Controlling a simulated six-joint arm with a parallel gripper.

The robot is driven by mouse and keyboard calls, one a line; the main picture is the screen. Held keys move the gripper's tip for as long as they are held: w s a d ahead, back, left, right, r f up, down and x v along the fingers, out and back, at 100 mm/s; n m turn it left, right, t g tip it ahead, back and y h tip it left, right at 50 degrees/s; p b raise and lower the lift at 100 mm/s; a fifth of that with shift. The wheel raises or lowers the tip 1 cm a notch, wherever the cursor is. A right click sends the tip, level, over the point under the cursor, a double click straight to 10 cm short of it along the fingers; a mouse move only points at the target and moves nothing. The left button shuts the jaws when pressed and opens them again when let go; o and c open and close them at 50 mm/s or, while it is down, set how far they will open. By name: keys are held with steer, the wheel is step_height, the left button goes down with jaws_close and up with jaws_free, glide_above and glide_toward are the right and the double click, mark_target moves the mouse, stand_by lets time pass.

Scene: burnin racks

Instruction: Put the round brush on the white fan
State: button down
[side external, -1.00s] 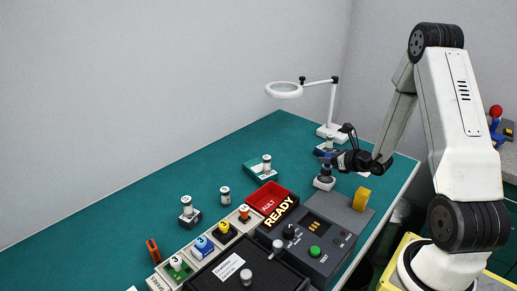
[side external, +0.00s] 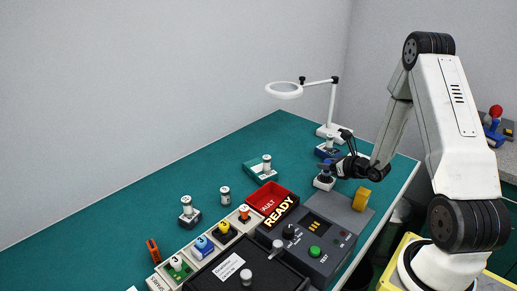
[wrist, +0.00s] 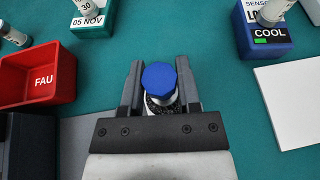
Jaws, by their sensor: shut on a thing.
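My gripper (side external: 333,167) is low over the far right of the green bench, its fingers shut around an upright piece with a blue faceted top. In the wrist view the gripper (wrist: 159,84) has this blue-topped piece (wrist: 158,79) between its fingers, with a dark textured part below the cap. I cannot tell for certain that it is the round brush. In the side view a small whitish base (side external: 323,184) shows under it, resting at bench level. Nothing in view is clearly a white fan.
A blue block marked COOL (wrist: 265,35) stands close, holding a cylinder. A red fault tray (wrist: 38,75) and a green dated block (wrist: 92,25) lie left in the wrist view. A tester with a READY display (side external: 318,235) is in front. A magnifier lamp (side external: 333,105) stands behind.

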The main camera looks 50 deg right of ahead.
steer(key=shift+c, duration=1.6)
jaws_free()
steer(key=shift+r, duration=0.2)
steer(key=shift+r, duration=0.4)
steer(key=v, duration=0.7)
steer(key=shift+s, duration=0.25)
